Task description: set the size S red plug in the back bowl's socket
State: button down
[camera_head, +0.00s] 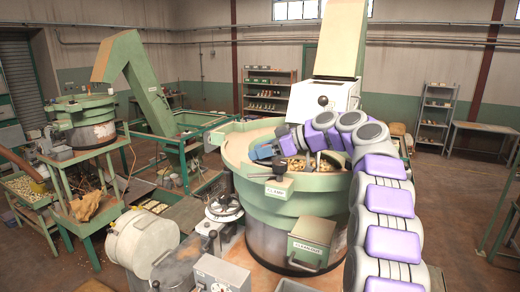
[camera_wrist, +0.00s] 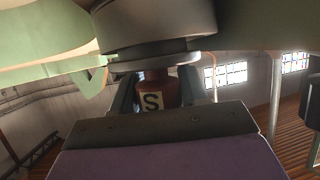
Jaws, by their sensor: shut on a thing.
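In the wrist view, my gripper (camera_wrist: 155,92) is shut on a dark red plug (camera_wrist: 152,80) with a pale label reading "S". The plug's upper end meets or sits just in front of a dark grey round fitting (camera_wrist: 155,35); I cannot tell whether it is inside it. The plug cannot be made out there, and no socket shows clearly.
The bowl holds many nuts (camera_head: 297,164). A white hopper box (camera_head: 322,98) stands behind it, under a tall chute. A smaller green bowl (camera_head: 84,108) stands on a frame at the left. A reel device (camera_head: 224,207) and a grey box (camera_head: 222,272) stand in front.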

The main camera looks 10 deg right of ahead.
jog(key=shift+s+r, duration=0.15)
jog(key=shift+r, duration=0.1)
jog(key=shift+a, duration=0.45)
jog(key=shift+b, duration=0.4)
jog(key=shift+d+r, duration=0.1)
jog(key=shift+d, duration=0.1)
dwell(0.4)
jog(key=shift+f+b, duration=0.4)
jog(key=shift+b, duration=0.15)
jog(key=shift+r+p, duration=0.5)
jog(key=shift+r, duration=0.4)
dwell(0.7)
jog(key=shift+f+b, duration=0.9)
dwell(0.3)
jog(key=shift+r+p, duration=0.3)
jog(key=shift+r, duration=0.05)
jog(key=shift+r+p, duration=0.3)
jog(key=shift+r, duration=0.05)
